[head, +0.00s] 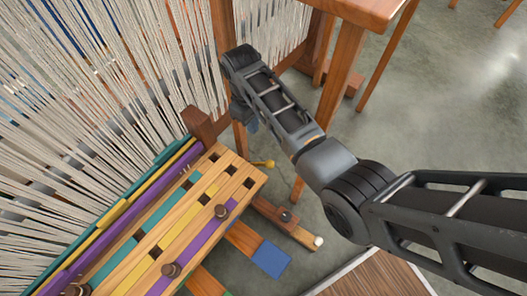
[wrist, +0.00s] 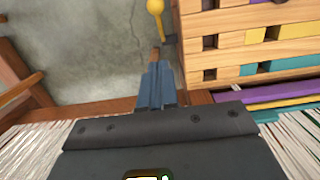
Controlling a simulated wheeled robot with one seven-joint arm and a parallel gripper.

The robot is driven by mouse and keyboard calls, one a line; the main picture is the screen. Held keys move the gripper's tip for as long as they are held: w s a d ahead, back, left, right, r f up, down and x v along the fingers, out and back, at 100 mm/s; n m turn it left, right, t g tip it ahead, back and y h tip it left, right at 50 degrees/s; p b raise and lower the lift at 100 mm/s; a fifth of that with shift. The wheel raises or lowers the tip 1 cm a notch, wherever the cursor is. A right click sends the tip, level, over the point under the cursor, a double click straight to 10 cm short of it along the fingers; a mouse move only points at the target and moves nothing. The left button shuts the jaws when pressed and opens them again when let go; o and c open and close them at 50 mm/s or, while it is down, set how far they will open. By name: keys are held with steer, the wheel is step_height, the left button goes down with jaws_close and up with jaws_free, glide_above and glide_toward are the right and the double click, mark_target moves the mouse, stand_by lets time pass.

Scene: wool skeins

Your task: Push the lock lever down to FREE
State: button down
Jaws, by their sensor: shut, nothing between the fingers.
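A lever with a yellow knob (head: 263,163) sticks out from the right end of the wooden loom block. Its yellow knob also shows at the top of the wrist view (wrist: 155,7), beyond my fingertips. I cannot tell for sure that this is the lock lever, and no FREE marking can be read. My gripper (wrist: 155,68) has its blue-grey fingers together and empty, apart from the yellow knob. In the head view my gripper (head: 250,123) is partly hidden by my arm and hangs above and left of the yellow knob.
The wooden block (head: 195,215) has coloured slats and dark knobs. Pale warp threads (head: 90,90) fill the left. A white-tipped wooden bar (head: 305,236) and a blue-ended pedal (head: 271,258) lie lower right. A wooden table (head: 365,10) stands behind; grey floor (head: 430,110) is open.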

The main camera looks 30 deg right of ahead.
steer(key=s+f+b, duration=0.1)
steer(key=f, duration=0.3)
steer(key=s+d+f+b, duration=0.1)
steer(key=f+b, duration=0.1)
steer(key=f, duration=0.2)
steer(key=s+f+b, duration=0.1)
steer(key=f+b, duration=0.1)
steer(key=f, duration=0.2)
steer(key=shift+s+d, duration=0.1)
steer(key=shift+d, duration=0.05)
steer(key=shift+s+d+f, duration=0.15)
steer(key=shift+s+f, duration=0.1)
steer(key=shift+s, duration=0.1)
steer(key=shift+d, duration=0.1)
